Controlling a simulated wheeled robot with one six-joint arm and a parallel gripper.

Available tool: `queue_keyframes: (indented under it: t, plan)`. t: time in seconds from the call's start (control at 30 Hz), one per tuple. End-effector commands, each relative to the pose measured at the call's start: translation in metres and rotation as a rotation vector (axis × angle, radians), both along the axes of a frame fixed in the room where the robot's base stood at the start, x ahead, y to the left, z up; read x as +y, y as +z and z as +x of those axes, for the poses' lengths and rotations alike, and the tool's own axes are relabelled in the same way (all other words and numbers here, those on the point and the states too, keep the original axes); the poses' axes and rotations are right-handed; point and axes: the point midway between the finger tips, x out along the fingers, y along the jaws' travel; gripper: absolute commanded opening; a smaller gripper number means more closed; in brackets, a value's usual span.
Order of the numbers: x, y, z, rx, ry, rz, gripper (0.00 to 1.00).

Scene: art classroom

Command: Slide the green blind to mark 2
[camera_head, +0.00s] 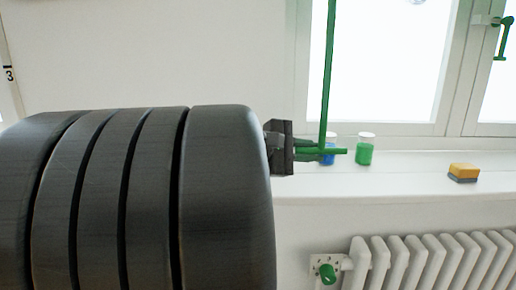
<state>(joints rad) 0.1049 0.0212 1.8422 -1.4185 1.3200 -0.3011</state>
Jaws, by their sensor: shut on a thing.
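No blind cloth can be made out. A thin green upright rod (328,75) runs down in front of the window frame and ends in a short green crossbar (338,152) just above the sill. My gripper (310,150) comes in from the left at the rod's foot and is shut on the green bar there. The exact contact is small and partly hidden by the fingers. A mark "3" (9,75) with a black tick shows on a white strip at the far left edge. Mark 2 is not in view.
A blue jar (329,158) stands behind the crossbar on the white sill (400,184), with a green jar (365,150) and a yellow sponge (463,172) to the right. A radiator (430,262) with a green valve knob (328,274) is below. A green window handle (504,36) is upper right.

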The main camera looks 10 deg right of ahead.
Motion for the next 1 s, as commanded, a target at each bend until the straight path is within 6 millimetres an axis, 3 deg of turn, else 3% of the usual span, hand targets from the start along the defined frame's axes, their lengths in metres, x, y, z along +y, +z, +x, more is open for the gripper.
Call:
queue_keyframes:
  t: [0.23, 0.27, 0.33, 0.37, 0.73, 1.0]
  plan:
    - [0.0, 0.0, -0.001, 0.002, -0.003, 0.001, 0.0]
    - [0.0, 0.0, -0.001, 0.002, -0.003, 0.001, 0.2]
    - [0.0, 0.0, -0.001, 0.001, -0.003, 0.001, 0.34]
    - [0.0, 0.0, -0.001, 0.001, -0.003, 0.001, 0.36]
    - [0.004, 0.001, 0.0, 0.0, 0.0, 0.0, 0.36]
    - [0.034, 0.009, -0.002, 0.0, 0.005, 0.0, 0.36]
